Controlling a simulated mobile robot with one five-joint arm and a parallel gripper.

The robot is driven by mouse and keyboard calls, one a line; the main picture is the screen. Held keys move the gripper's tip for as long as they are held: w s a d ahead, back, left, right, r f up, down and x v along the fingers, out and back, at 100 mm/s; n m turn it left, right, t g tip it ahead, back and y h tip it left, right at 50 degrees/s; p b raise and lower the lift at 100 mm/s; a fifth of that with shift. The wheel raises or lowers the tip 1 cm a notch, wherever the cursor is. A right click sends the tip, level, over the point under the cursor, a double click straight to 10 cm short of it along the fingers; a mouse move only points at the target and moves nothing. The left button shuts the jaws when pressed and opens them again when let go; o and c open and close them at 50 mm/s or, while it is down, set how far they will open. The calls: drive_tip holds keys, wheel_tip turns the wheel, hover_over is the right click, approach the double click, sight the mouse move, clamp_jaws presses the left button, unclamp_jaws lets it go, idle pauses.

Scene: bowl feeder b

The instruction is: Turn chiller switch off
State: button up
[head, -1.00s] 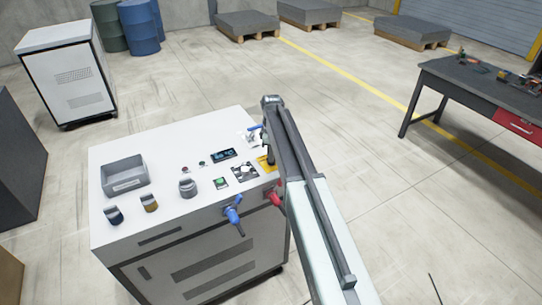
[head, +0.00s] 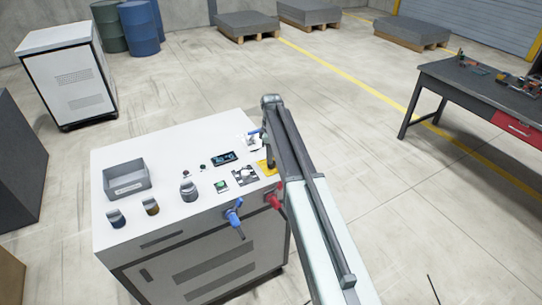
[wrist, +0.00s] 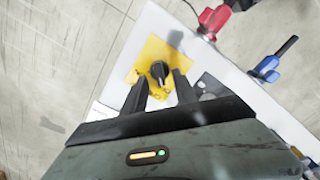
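A black rotary knob (wrist: 160,71) sits on a yellow plate (wrist: 148,52) in the wrist view; it looks like the chiller switch, though its label is too small to read. The yellow plate (head: 263,166) also shows at the right of the white machine's top (head: 165,155) in the head view, partly hidden by my arm. My gripper (wrist: 159,82) is open, its two dark fingers apart on either side of the knob. I cannot tell whether they touch it. In the head view my arm hides the knob and most of the gripper.
A red-handled valve (head: 274,200) and a blue-handled valve (head: 234,216) stick out from the machine's front edge. The top also carries a grey bin (head: 127,190), a display (head: 223,158), a green button (head: 221,187) and several knobs. Open floor lies right of the machine.

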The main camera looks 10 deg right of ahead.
wheel_tip(320, 180, up, 6)
drive_tip(key=p, duration=0.4)
drive_tip(key=shift+f+p, duration=0.1)
drive_tip(key=shift+p, duration=0.2)
drive_tip(key=shift+f, duration=0.1)
drive_tip(key=shift+f+b, duration=0.35)
drive_tip(key=shift+b, duration=0.1)
drive_tip(key=s+f+b, duration=0.1)
drive_tip(key=s, duration=0.1)
drive_tip(key=s+f+b, duration=0.1)
drive_tip(key=shift+s+f, duration=0.3)
drive_tip(key=shift+s, duration=0.05)
drive_tip(key=s+f+m+b, duration=0.1)
drive_tip(key=s+m, duration=0.5)
drive_tip(key=s, duration=0.6)
drive_tip(key=s+f+m+b, duration=0.2)
drive_tip(key=s+m, duration=0.4)
drive_tip(key=s, duration=0.6)
drive_tip(key=shift+s+f+m+b, duration=0.15)
drive_tip(key=shift+m+b, duration=0.25)
drive_tip(key=shift+b, duration=0.05)
